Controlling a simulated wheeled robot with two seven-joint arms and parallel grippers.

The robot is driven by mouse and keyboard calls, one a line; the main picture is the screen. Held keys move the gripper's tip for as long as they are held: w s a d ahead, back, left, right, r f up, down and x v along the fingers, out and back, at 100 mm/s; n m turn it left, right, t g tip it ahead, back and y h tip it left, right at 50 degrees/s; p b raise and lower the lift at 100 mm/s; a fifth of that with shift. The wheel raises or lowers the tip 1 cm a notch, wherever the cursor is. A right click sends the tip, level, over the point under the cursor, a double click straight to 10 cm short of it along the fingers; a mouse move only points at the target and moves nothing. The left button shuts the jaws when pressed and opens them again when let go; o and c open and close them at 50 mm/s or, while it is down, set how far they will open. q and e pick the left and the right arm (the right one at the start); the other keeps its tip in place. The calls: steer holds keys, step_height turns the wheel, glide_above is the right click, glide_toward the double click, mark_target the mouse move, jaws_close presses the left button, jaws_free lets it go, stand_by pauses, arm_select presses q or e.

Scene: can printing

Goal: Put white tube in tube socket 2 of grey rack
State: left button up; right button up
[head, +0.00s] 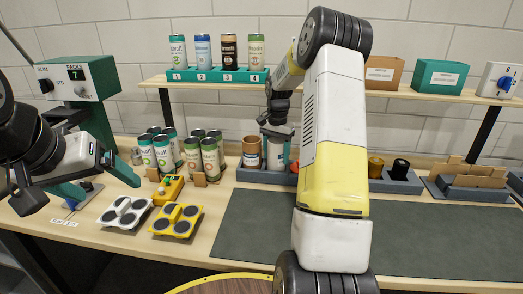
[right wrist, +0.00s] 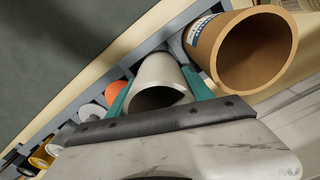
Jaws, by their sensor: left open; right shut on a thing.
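The white tube (right wrist: 160,82) is between the green fingers of my right gripper (right wrist: 158,90) in the right wrist view, its open end facing the camera. In the head view the white tube (head: 275,156) stands roughly upright at the left part of the grey rack (head: 400,186), beside a wider brown cardboard tube (head: 251,148). My right gripper (head: 276,132) is shut on its top. The tube's lower end is hidden, so I cannot tell how deep it sits. My left gripper (head: 104,184) is open and empty at the left, above the table.
Several green-labelled cans (head: 210,158) stand left of the rack. A white puck tray (head: 125,211) and a yellow one (head: 177,220) lie in front. Gold (head: 375,167) and black (head: 400,169) rolls stand in the rack's right part. The dark mat (head: 420,235) is clear.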

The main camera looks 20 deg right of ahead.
steer(key=shift+f, duration=0.1)
steer(key=o, duration=1.1)
step_height(320, 180, up, 12)
steer(key=s+a+r+n+t, duration=0.2)
steer(key=s+a+r+n, duration=0.1)
steer(key=s+a+r, duration=0.4)
steer(key=s+a+n+t, duration=0.1)
steer(key=s+a+n, duration=0.1)
steer(key=s, duration=0.5)
steer(key=s+a+n+t+y, duration=0.1)
steer(key=s+a, duration=0.3)
steer(key=s, duration=0.4)
steer(key=s+a+n+t+y, duration=0.1)
steer(key=s+a+n+t, duration=0.1)
steer(key=s, duration=0.6)
steer(key=shift+s+a+r+n, duration=0.1)
steer(key=shift+a+r+n, duration=0.25)
steer(key=shift+a+n, duration=0.55)
steer(key=shift+d, duration=0.25)
